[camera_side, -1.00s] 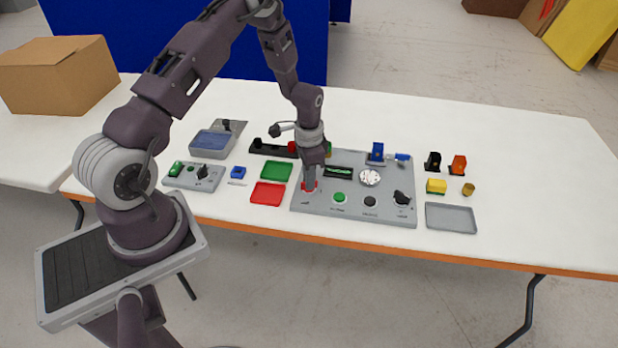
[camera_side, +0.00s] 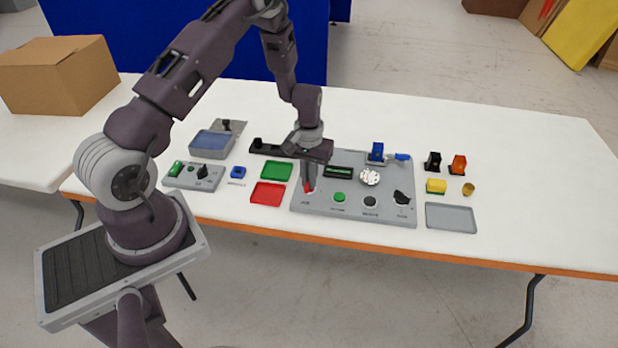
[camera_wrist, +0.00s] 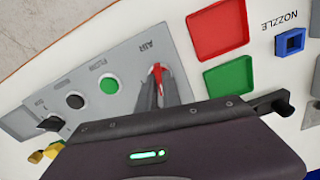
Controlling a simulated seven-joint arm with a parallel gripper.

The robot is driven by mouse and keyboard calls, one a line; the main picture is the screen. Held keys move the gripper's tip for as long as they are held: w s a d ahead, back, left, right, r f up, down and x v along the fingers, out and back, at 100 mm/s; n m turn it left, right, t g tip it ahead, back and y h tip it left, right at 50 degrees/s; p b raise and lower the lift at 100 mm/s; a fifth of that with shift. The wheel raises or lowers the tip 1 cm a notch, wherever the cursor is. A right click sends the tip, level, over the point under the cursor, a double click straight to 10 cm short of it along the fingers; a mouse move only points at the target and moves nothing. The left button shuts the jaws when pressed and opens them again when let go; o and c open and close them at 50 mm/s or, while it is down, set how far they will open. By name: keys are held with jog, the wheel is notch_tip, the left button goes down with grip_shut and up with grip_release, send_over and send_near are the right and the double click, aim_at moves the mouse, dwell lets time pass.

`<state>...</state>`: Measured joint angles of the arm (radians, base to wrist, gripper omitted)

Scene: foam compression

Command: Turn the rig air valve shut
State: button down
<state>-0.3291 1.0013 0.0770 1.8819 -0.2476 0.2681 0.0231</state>
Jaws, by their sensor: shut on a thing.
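The air valve has a red handle (camera_side: 308,190) at the left front of the grey rig panel (camera_side: 384,190). In the wrist view the red handle (camera_wrist: 157,68) shows beside the word AIR. My gripper (camera_side: 309,184) points down at the valve with its fingers shut on the handle. In the wrist view the gripper fingers (camera_wrist: 157,85) hide most of the handle, and only its red end shows. The handle's exact angle is hard to tell.
A green button (camera_side: 339,198), a black button (camera_side: 371,201) and a black knob (camera_side: 402,197) line the panel's front. A red tray (camera_side: 267,194) and green tray (camera_side: 276,170) lie left of it. A grey tray (camera_side: 451,218) lies right.

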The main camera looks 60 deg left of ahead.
jog(key=shift+n, duration=1)
jog(key=c, duration=1.5)
grip_release()
